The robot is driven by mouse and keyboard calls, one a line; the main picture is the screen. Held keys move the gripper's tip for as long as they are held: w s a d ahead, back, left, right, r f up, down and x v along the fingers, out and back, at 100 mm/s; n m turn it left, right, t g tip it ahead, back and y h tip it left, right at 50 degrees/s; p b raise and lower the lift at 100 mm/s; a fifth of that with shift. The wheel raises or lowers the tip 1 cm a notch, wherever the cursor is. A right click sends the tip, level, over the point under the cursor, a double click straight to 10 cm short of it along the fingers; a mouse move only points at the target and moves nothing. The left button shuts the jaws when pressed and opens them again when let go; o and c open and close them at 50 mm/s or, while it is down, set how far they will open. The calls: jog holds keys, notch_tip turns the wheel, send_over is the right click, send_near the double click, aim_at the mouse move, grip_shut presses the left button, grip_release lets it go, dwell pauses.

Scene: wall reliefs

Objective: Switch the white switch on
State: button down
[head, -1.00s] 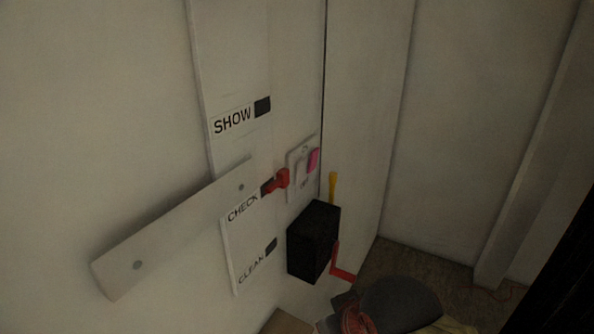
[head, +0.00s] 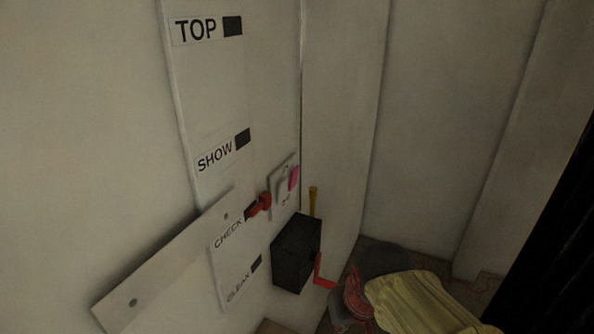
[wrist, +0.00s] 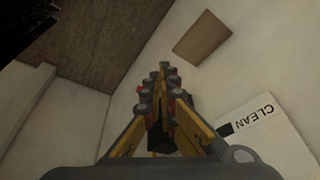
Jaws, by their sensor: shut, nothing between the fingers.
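The white switch (head: 283,190) sits on a small pale plate on the wall in the head view, left of a pink switch (head: 293,178). Lettering below it is too small to read surely. My gripper (wrist: 165,70) shows in the wrist view with its yellow and dark fingers drawn together, shut and empty. It is apart from the white switch, which does not show in the wrist view. In the head view my arm is at the lower right, below the switch plate; the fingertips cannot be made out there.
A black box (head: 297,252) with a yellow lever (head: 313,202) and red crank (head: 321,272) is below the switches. A red knob (head: 261,204) sits at the CHECK label on a label strip (head: 207,182). A slanted board (head: 165,262) is at left. A brown panel (wrist: 203,38) shows in the wrist view.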

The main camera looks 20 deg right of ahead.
jog(key=w+d+r+m+t+y+p, duration=0.3)
jog(key=w+d+r+m+p, duration=0.3)
jog(key=m, duration=0.6)
jog(key=w+d+r+m+t+y+p, duration=0.3)
jog(key=w+d+r+m+y+p, duration=0.3)
jog(key=w+r+m+p, duration=0.5)
jog(key=shift+w+d+r+m+t, duration=0.15)
jog(key=shift+w+r+m+t, duration=0.3)
jog(key=shift+m, duration=0.75)
jog(key=p, duration=0.2)
send_near(284, 188)
notch_tip(284, 188, down, 2)
jog(key=w+a, duration=0.2)
jog(key=w, duration=0.1)
jog(key=shift+w+a+p, duration=0.1)
jog(key=shift+a+p, duration=0.2)
jog(key=shift+w+a, duration=0.25)
jog(key=shift+w, duration=0.15)
